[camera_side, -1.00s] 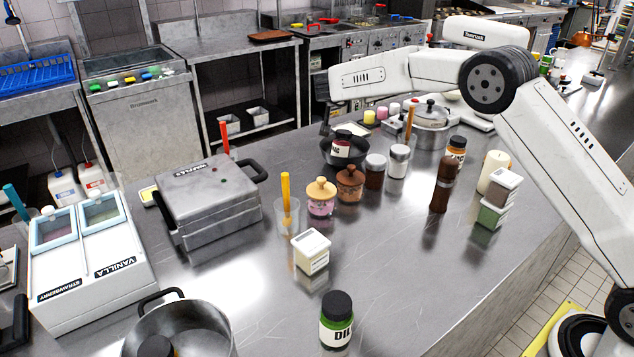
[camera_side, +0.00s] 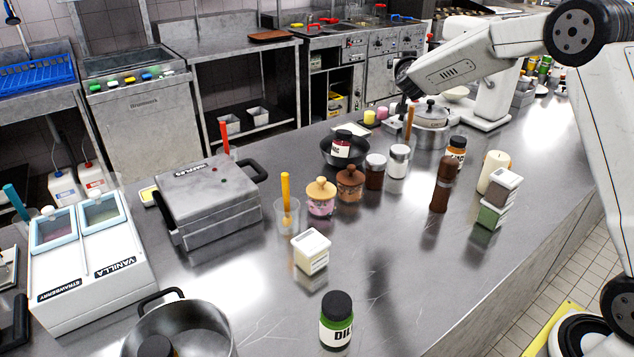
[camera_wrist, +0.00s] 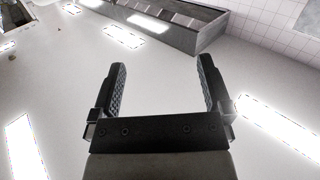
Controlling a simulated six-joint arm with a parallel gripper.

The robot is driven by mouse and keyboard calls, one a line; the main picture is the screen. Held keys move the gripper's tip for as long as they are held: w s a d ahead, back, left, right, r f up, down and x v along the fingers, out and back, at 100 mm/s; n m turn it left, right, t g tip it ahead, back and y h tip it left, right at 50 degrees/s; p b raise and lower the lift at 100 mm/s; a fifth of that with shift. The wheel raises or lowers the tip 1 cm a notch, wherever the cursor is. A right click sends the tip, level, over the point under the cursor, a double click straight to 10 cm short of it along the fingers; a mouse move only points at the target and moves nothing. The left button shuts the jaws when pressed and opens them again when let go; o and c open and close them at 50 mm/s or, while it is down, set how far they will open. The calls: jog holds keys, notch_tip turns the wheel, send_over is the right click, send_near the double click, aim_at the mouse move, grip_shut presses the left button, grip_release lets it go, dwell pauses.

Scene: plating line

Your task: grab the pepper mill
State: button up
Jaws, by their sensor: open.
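The pepper mill (camera_side: 442,184) is dark brown and stands upright on the steel counter, right of the middle in the side view. My gripper (camera_wrist: 163,72) shows in the wrist view with its two black fingers wide apart and nothing between them. The wrist view looks up at the ceiling, and the mill is not in it. In the side view my arm's forearm is raised above the back of the counter, clear of the mill. I cannot make out the fingers there.
Right of the mill are a cream candle (camera_side: 493,171) and stacked small tubs (camera_side: 492,213). Behind it is an orange-labelled jar (camera_side: 457,151); to its left are a white-topped shaker (camera_side: 398,161) and a brown jar (camera_side: 375,171). The counter (camera_side: 420,265) in front of the mill is clear.

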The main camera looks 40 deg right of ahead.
jog(key=s+d+r+n+t+y, duration=0.1)
jog(key=s+d+n+t, duration=0.15)
jog(key=s, duration=0.35)
jog(key=n+y, duration=0.3)
jog(key=y, duration=0.3)
send_over(456, 167)
jog(key=w+d, duration=0.2)
jog(key=d, duration=0.1)
notch_tip(456, 167, down, 4)
jog(key=s+a+f+y, duration=0.3)
jog(key=s+a+f, duration=0.15)
jog(key=s, duration=0.25)
jog(key=shift+n+g, duration=0.25)
jog(key=shift+g, duration=0.2)
jog(key=f, duration=1.1)
jog(key=shift+d, duration=0.25)
jog(key=shift+x, duration=3.8)
jog(key=shift+d, duration=0.1)
grip_shut()
